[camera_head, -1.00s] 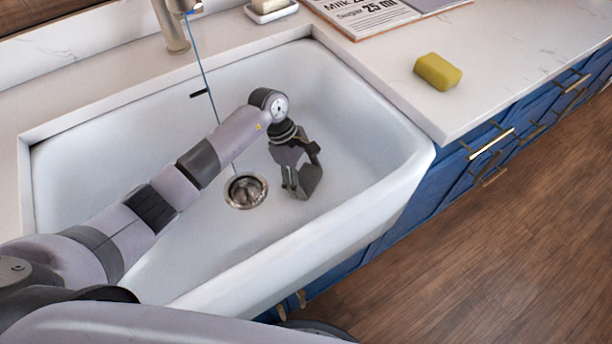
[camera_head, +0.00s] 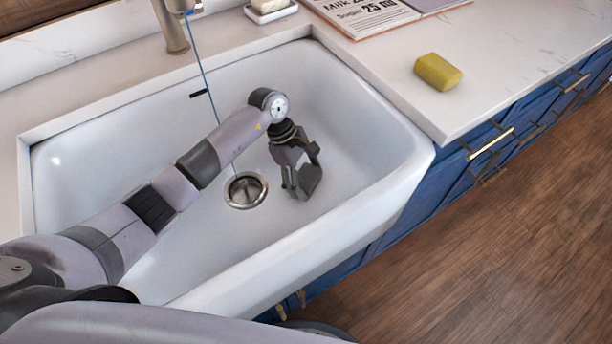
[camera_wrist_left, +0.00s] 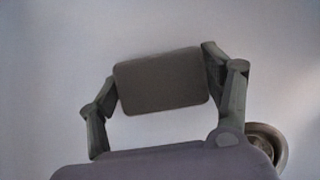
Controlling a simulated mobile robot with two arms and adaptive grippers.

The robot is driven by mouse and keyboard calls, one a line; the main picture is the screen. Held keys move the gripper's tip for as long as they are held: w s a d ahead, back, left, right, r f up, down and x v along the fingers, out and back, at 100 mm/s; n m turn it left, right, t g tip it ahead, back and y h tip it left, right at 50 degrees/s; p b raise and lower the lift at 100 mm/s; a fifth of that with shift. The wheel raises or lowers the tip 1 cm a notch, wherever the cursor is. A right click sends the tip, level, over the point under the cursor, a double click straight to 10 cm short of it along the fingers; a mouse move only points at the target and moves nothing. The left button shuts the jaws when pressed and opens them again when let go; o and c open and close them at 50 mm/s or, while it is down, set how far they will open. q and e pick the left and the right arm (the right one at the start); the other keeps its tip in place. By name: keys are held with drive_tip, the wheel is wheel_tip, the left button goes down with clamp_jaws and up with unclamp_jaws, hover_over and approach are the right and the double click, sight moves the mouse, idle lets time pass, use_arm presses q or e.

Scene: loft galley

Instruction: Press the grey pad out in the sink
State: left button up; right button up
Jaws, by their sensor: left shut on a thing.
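My left gripper (camera_head: 302,184) is low inside the white sink (camera_head: 345,120), to the right of the drain. In the left wrist view its fingers are shut on the grey pad (camera_wrist_left: 162,82), one at each end. The pad looks like a flat block with rounded corners. In the head view the gripper hides most of it, and I cannot tell whether it touches the sink floor. My right gripper is not in view.
The round metal drain (camera_head: 245,190) is beside the left gripper. A thin blue stream runs from the faucet (camera_head: 171,25) towards it. A yellow-green sponge (camera_head: 437,71) and an open printed book (camera_head: 368,14) lie on the counter (camera_head: 500,60). A soap dish (camera_head: 271,14) stands behind.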

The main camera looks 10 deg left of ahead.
sight(311, 179)
use_arm(q)
drive_tip(key=shift+s+f, duration=0.2)
drive_tip(key=shift+f, duration=0.05)
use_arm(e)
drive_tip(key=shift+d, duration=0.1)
use_arm(q)
drive_tip(key=shift+r, duration=0.3)
drive_tip(key=shift+w+r+p, duration=0.2)
drive_tip(key=shift+r+p, duration=0.7)
drive_tip(key=shift+r, duration=0.65)
wheel_tip(311, 179, up, 2)
drive_tip(key=shift+r+p, duration=0.1)
drive_tip(key=shift+p, duration=0.6)
drive_tip(key=shift+r+p, duration=0.9)
drive_tip(key=shift+r, duration=1.35)
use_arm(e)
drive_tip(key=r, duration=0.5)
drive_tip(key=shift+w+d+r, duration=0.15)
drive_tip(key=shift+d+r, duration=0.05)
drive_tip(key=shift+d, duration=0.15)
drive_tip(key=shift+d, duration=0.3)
